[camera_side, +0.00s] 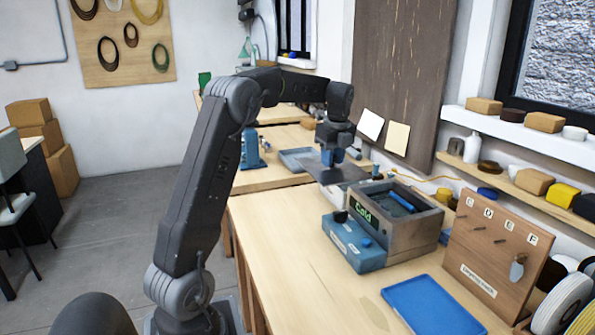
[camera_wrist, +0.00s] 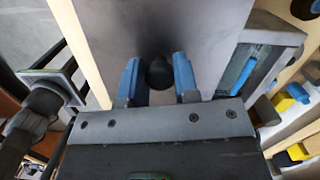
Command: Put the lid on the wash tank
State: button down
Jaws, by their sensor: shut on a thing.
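The lid (camera_side: 343,173) is a flat grey plate, held level in the side view beyond and left of the wash tank. My gripper (camera_side: 332,157) is above it. In the wrist view, the blue fingers of my gripper (camera_wrist: 158,78) are shut on the lid's black knob, and the lid (camera_wrist: 195,25) fills the upper middle. The wash tank (camera_side: 423,232) is a grey box with a "Cold" display and an open top. Something blue lies inside the tank. In the wrist view, the tank (camera_wrist: 287,36) shows at the right, partly covered by the lid.
A blue control box (camera_side: 352,243) with a black knob stands against the tank's front. A blue tray (camera_side: 432,305) lies near the bench front. A wooden tool board (camera_side: 490,260) stands right of the tank. The left part of the bench (camera_side: 285,240) is clear.

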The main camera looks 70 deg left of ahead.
jog(key=w+d+f, duration=0.2)
jog(key=w+d, duration=0.8)
jog(key=w, duration=0.4)
jog(key=shift+w, duration=0.2)
jog(key=shift+f, duration=0.15)
jog(key=shift+f, duration=2)
jog(key=shift+f, duration=0.2)
jog(key=c, duration=0.8)
grip_release()
